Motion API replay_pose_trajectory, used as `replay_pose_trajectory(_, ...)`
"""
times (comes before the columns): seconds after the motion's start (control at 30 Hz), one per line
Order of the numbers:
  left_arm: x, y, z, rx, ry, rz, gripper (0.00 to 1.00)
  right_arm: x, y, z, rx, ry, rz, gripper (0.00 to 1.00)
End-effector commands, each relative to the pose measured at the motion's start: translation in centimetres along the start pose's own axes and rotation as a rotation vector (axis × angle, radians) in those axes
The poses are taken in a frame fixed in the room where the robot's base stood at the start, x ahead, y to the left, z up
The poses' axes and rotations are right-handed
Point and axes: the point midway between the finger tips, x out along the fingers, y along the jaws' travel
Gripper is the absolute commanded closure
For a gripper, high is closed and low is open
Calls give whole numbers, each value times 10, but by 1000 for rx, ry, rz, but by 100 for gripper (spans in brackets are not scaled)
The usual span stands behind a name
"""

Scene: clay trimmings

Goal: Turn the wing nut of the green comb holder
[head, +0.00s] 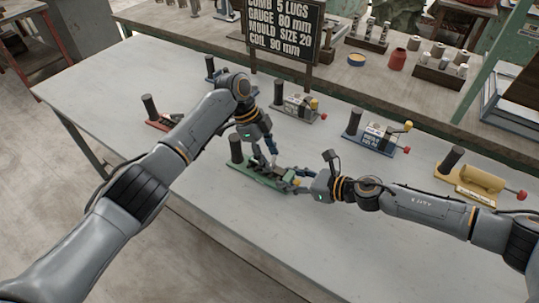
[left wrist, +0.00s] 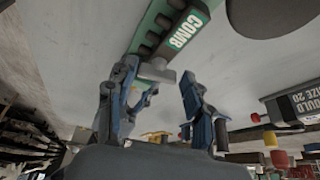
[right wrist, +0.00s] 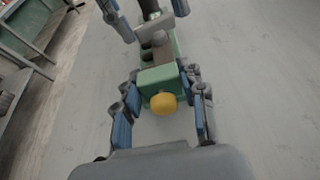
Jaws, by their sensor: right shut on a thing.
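The green comb holder (head: 268,179) lies on the grey table, with a dark upright cylinder at its left end. Its green body with the "COMB" label (left wrist: 182,32) shows in the left wrist view. A grey winged piece (left wrist: 157,72), seemingly the wing nut, sits at the holder; it also shows in the right wrist view (right wrist: 155,28). My left gripper (head: 265,160) is open above the holder, its fingers apart on either side near the grey piece; contact cannot be told. My right gripper (right wrist: 165,100) is shut on the holder's green end block (right wrist: 160,80), a yellow knob (right wrist: 163,103) between its fingers.
Other holders stand around: a red one (head: 160,124), a grey one (head: 298,110), a blue one (head: 372,142) and a yellow one (head: 478,186). A black sign (head: 284,32) stands at the back. The front of the table (head: 250,215) is clear.

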Motion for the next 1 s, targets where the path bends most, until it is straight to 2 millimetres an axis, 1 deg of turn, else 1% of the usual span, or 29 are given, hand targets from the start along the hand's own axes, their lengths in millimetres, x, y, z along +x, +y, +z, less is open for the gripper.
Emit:
replay_pose_trajectory(0.33, 0, 0, -2, 1, 4, 2, 32, 0, 1, -1, 1, 1, 1, 100)
replay_pose_trajectory(0.47, -8, 0, -2, 2, 4, 0, 32, 0, 0, -1, 2, 1, 0, 100)
replay_pose_trajectory(0.57, -24, -1, -2, 3, 4, -2, 32, 0, 0, 0, 2, 1, 0, 100)
replay_pose_trajectory(0.8, -76, -1, -2, 2, 4, -2, 32, 0, 0, -1, 2, 0, -1, 100)
replay_pose_trajectory(0.9, -94, -1, -2, 1, 4, -1, 32, 0, 0, 0, 2, 0, -1, 100)
replay_pose_trajectory(1.0, -108, -1, -1, 0, 3, 0, 32, 0, 0, 0, 2, 0, -1, 100)
